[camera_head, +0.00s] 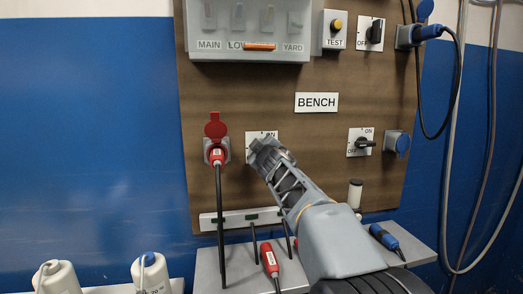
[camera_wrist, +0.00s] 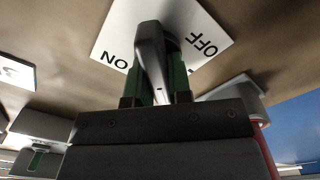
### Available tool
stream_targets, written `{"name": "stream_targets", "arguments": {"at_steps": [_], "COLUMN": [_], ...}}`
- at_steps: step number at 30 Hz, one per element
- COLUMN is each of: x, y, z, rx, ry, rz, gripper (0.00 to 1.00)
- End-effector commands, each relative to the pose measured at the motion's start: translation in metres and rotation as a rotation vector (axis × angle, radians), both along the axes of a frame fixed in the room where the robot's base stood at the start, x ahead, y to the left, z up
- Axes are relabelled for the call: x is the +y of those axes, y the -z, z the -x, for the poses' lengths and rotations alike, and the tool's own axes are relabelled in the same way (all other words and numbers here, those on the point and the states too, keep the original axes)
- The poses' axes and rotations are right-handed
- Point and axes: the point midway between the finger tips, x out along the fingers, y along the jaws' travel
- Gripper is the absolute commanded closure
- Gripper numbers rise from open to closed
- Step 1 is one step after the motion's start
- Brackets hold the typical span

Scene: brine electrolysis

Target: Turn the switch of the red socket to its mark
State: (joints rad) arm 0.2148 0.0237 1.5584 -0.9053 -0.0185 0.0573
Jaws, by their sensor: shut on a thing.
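The red socket (camera_head: 224,150) is on the brown board at left in the head view. Its red lid is up and a red plug (camera_head: 217,157) with a black cable is in it. Its switch plate (camera_head: 251,136) is just right of it, mostly hidden behind my gripper (camera_head: 260,148). In the wrist view the white plate (camera_wrist: 112,38) bears ON at left and OFF at right. My gripper (camera_wrist: 156,82) is shut on the grey switch handle (camera_wrist: 150,45), with a green-padded finger on each side. The handle stands between the two words; its exact angle against a mark is unclear.
Another switch (camera_head: 360,142) and a blue socket (camera_head: 398,143) are to the right. A BENCH sign (camera_head: 316,102) is above. The shelf below holds a loose red plug (camera_head: 269,260) and a blue plug (camera_head: 383,237). White bottles (camera_head: 150,272) stand at lower left.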

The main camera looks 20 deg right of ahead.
Motion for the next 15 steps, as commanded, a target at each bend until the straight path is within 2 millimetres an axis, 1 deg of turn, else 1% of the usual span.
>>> {"name": "stream_targets", "arguments": {"at_steps": [6, 15], "x": [0.0017, 0.0028], "y": [0.0026, 0.0049], "z": [-0.0004, -0.0007], "rx": [0.040, 0.092], "ry": [-0.001, -0.001], "rz": [0.202, 0.455], "gripper": [1.00, 1.00]}}
